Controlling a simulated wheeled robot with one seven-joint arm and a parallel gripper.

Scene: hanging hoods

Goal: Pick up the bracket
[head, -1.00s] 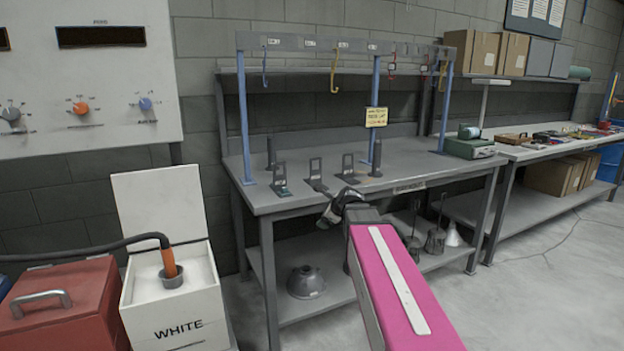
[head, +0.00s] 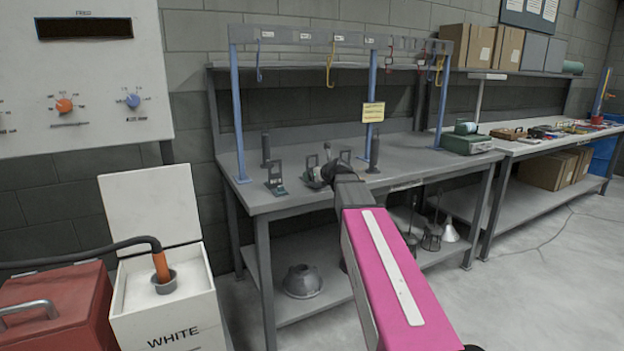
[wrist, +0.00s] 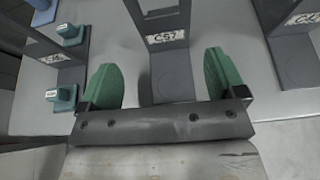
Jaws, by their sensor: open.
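Several dark grey upright brackets with open frames and label plates stand on the grey bench (head: 400,150). The left bracket (head: 276,180) also shows in the wrist view (wrist: 72,72), with small green-topped pieces (wrist: 62,97) beside it. The middle bracket (wrist: 172,75) lies between my gripper's fingers, its label blurred; in the head view my arm partly hides it. The right bracket (wrist: 292,62) stands to the right in the wrist view. My gripper (wrist: 163,82) is open, its green fingertips on either side of the middle bracket's base, apart from it.
A dark cylinder (head: 266,150) and another (head: 373,155) stand on the bench. A yellow sign (head: 373,112) hangs from a post. A white box (head: 160,290) stands at left.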

